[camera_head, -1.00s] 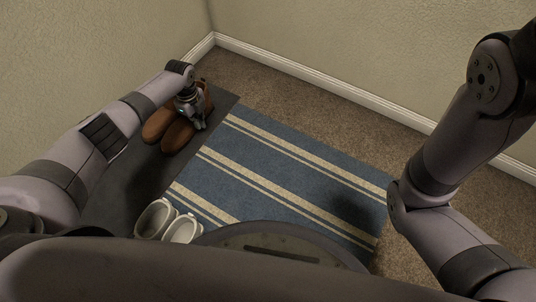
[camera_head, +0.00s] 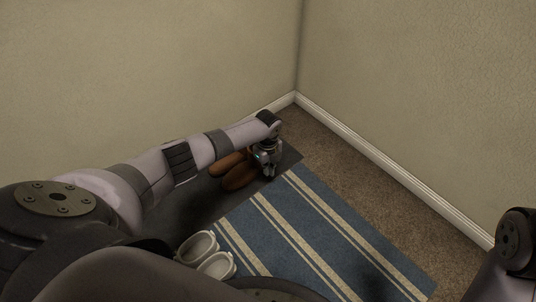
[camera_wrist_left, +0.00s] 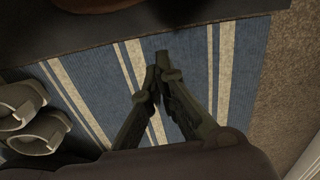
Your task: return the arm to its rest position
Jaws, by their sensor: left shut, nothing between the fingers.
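My left arm reaches in from the left in the head view. My left gripper (camera_head: 268,163) points down above the dark mat, at or just over a pair of brown shoes (camera_head: 240,178), and hides part of them. In the left wrist view my left gripper (camera_wrist_left: 158,62) shows its fingers converging to closed tips with nothing between them, above the striped rug. Only a piece of my right arm shows at the right edge of the head view. My right gripper is out of view.
A blue rug with cream stripes (camera_head: 300,222) lies beside a dark grey mat (camera_head: 200,207). A pair of white shoes (camera_head: 207,255) sits at the near edge; they also show in the left wrist view (camera_wrist_left: 30,120). Walls with a white baseboard (camera_head: 390,172) meet behind.

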